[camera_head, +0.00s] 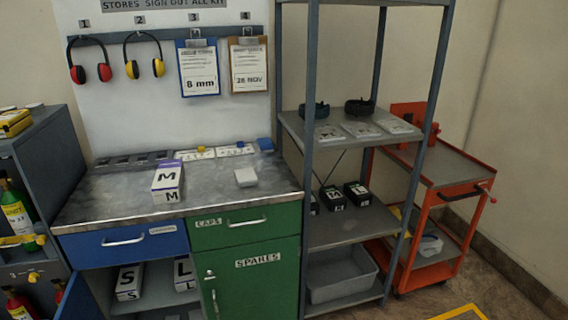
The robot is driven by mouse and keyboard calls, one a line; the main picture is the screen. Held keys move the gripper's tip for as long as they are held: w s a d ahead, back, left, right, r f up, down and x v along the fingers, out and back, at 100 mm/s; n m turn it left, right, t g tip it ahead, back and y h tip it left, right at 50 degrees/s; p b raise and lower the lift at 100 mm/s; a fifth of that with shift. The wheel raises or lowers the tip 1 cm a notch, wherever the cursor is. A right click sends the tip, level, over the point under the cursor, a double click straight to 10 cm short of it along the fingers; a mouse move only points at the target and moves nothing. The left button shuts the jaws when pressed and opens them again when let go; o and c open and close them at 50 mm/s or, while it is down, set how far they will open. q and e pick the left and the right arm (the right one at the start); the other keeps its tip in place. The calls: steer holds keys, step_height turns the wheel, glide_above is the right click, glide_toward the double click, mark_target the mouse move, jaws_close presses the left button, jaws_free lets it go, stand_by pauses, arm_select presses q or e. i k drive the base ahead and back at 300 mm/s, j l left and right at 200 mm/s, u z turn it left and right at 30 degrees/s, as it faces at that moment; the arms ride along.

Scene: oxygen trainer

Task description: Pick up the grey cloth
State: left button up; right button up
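No cloth is clear at this distance. A crumpled pale grey-white item (430,244) lies on the lower shelf of the orange trolley at the right and may be the grey cloth. A small pale block-like item (246,177) sits on the right part of the metal bench top; I cannot tell if it is folded cloth. Neither of my grippers is in view.
The metal bench (115,200) carries a white box marked M (167,184). An open-sided shelf unit (335,235) with a grey bin (341,277) stands between the bench and the orange trolley (450,168). A door below the blue drawer (125,241) stands open.

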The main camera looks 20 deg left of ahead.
mark_target(245, 176)
steer(key=i+j+z, duration=0.15)
steer(key=j, duration=0.2)
steer(key=i+j+z, duration=0.1)
steer(key=j, duration=0.3)
steer(key=i+j+z, duration=0.15)
steer(key=j, duration=0.25)
